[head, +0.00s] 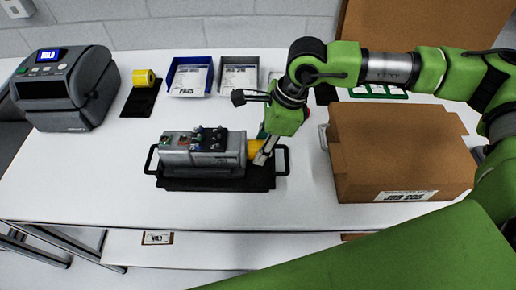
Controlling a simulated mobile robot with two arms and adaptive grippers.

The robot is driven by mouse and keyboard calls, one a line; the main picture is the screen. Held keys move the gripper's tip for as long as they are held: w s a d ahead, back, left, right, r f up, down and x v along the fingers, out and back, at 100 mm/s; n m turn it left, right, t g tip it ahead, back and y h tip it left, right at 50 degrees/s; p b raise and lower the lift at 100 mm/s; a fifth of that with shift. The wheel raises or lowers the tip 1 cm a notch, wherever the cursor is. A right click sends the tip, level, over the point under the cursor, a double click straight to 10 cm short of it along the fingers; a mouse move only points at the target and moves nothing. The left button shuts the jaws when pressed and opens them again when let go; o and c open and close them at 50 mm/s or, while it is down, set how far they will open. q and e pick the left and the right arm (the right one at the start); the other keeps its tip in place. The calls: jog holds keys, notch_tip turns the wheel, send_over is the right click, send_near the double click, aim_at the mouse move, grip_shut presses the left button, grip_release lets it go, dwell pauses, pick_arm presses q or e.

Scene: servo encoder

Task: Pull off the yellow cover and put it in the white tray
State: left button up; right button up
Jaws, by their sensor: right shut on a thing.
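The yellow cover (253,148) sits at the right end of a grey servo unit (205,158), which lies on a black carrier with side handles (260,178). My right gripper (263,151) reaches down from above and is shut on the yellow cover, whose right side it partly hides. The cover appears still against the unit's end; any gap is too small to tell. The white tray (258,82), holding a labelled sheet, stands behind, near the back of the table. My left gripper is not in view.
A blue tray (171,82) stands left of the white tray. A yellow roll (144,78) sits on a black mat, with a dark label printer (64,92) farther left. A large cardboard box (385,160) stands close on the right. The table's front left (90,180) is clear.

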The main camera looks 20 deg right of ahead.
jog(key=shift+d, duration=0.3)
jog(key=shift+s+d+b, duration=0.15)
jog(key=shift+s+d, duration=0.1)
jog(key=shift+d, duration=0.55)
jog(key=shift+s+d+b, duration=0.2)
jog(key=shift+s+d, duration=0.1)
jog(key=shift+d, duration=0.55)
jog(key=shift+s+d+b, duration=0.15)
jog(key=shift+s+d, duration=0.1)
jog(key=shift+d, duration=0.55)
jog(key=shift+r, duration=0.1)
notch_tip(320, 180, up, 5)
jog(key=shift+w+f+p, duration=0.1)
jog(key=shift+p, duration=1.1)
